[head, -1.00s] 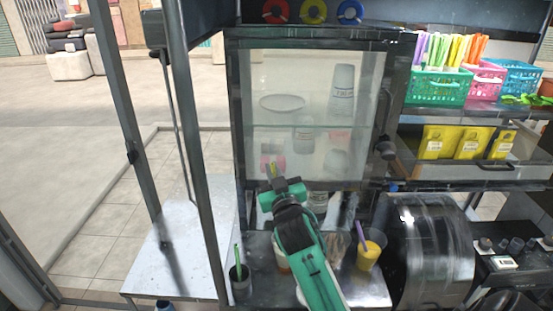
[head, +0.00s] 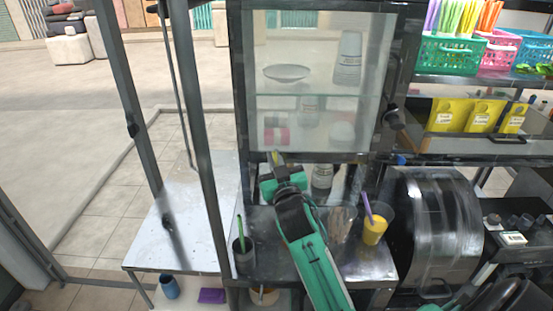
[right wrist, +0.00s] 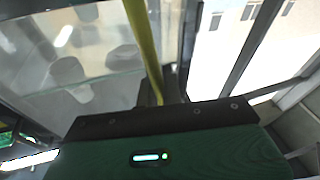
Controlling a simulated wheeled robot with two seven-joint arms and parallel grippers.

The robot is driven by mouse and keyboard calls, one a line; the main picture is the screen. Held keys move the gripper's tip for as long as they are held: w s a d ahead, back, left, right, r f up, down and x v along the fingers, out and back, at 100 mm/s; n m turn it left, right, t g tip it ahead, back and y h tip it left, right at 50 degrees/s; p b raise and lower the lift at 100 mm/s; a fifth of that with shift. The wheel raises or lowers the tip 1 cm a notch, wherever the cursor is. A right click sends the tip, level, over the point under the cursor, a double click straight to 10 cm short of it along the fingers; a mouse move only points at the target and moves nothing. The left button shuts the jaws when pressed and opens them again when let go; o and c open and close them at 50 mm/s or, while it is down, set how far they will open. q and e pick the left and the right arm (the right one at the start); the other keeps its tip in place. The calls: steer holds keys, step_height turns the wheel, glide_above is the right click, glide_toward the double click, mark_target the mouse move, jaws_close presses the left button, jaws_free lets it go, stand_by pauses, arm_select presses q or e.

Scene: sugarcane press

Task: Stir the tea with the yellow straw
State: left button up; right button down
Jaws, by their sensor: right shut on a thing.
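My right gripper (head: 279,171) is raised in front of the glass cabinet, above the counter. It is shut on the yellow straw (right wrist: 145,45). Only a short yellow piece of it shows above the gripper in the head view (head: 278,156); in the right wrist view it stands up from the jaws, slightly tilted. My forearm covers the middle of the counter, and I cannot make out the tea for certain. A cup of yellow drink (head: 374,233) with a purple straw stands right of my arm. My left gripper is not in view.
A dark cup (head: 243,263) with a green straw stands left of my arm. A clear cup (head: 340,225) with brownish contents stands close to its right. The glass cabinet (head: 320,130) is behind the gripper. A metal post (head: 203,150) rises at the left. A steel side table (head: 180,225) is bare on top.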

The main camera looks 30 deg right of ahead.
step_height(320, 180, down, 12)
steer(key=s+d+b, duration=0.1)
steer(key=b, duration=0.7)
steer(key=shift+d+r, duration=0.15)
steer(key=shift+d, duration=0.15)
stand_by(0.5)
